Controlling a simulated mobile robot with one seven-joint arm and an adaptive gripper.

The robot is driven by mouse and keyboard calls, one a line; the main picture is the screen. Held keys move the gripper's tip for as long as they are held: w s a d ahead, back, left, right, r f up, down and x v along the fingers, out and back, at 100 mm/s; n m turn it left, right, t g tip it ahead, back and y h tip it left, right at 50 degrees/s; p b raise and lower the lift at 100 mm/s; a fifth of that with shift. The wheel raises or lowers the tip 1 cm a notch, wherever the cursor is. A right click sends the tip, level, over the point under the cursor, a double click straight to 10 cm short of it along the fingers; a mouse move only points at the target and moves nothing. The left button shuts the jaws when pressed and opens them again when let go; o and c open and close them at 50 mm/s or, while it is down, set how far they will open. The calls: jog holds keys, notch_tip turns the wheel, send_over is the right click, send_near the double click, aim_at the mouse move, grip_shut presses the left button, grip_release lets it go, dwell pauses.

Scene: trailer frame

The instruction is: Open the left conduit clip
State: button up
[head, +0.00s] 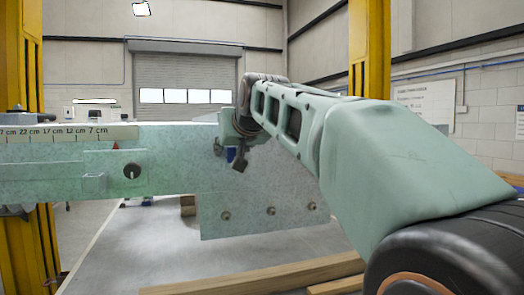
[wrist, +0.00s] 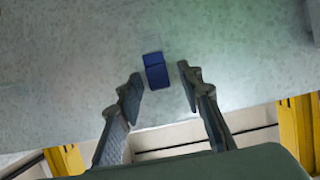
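A small dark blue clip (wrist: 155,72) sits on the speckled green frame face in the wrist view. It shows as two blue parts with a seam between them, and I cannot tell whether it is open. A bit of blue also shows beside my gripper in the head view (head: 231,154). My gripper (wrist: 160,76) is open and empty, with one finger on each side of the clip and gaps on both sides. In the head view my gripper (head: 240,160) is at the frame plate, mostly hidden by my arm. I cannot tell which clip is the left one.
Yellow posts (head: 370,50) stand behind. Wooden beams (head: 260,277) lie on the floor.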

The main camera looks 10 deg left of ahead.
jog(key=shift+s, duration=0.1)
grip_shut()
